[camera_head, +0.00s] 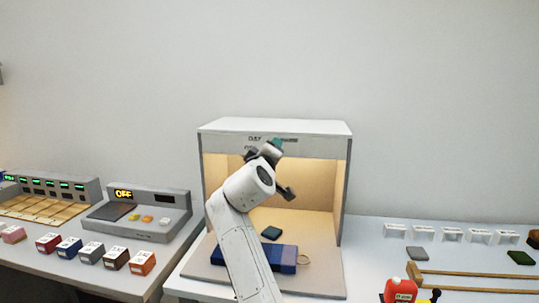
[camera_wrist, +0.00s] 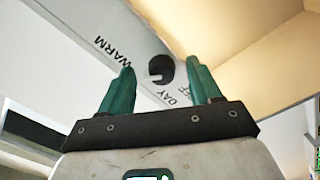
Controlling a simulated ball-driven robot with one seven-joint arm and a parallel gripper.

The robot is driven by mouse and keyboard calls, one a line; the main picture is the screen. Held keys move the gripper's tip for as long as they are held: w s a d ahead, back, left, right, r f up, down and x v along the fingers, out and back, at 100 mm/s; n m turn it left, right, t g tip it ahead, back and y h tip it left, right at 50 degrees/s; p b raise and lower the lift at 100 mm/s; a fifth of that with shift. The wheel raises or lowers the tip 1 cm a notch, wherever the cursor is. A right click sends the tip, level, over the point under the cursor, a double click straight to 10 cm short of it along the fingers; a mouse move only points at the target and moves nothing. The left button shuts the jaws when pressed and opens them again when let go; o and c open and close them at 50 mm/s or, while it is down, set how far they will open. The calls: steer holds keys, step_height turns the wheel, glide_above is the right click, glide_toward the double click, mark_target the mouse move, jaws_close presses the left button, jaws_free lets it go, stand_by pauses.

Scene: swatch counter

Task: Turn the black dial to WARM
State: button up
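The black dial (camera_wrist: 160,68) sits on the pale front panel of the light booth (camera_head: 220,129), with WARM, DAY and OFF printed around it. Its white mark lies on the lower left of the dial in the wrist view; I cannot tell exactly which label it points to. My gripper (camera_wrist: 160,66) is open. Its two teal fingers appear one on each side of the dial, with gaps between them and it; contact is not visible. In the head view my gripper (camera_head: 272,145) is in front of the panel and hides the dial.
The booth interior glows warm yellow. It holds a blue box (camera_head: 283,257) and a small dark teal swatch (camera_head: 271,233).

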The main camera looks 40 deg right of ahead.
steer(key=v, duration=1)
steer(key=shift+s+a+b, duration=0.25)
steer(key=shift+a+b, duration=0.05)
stand_by(0.4)
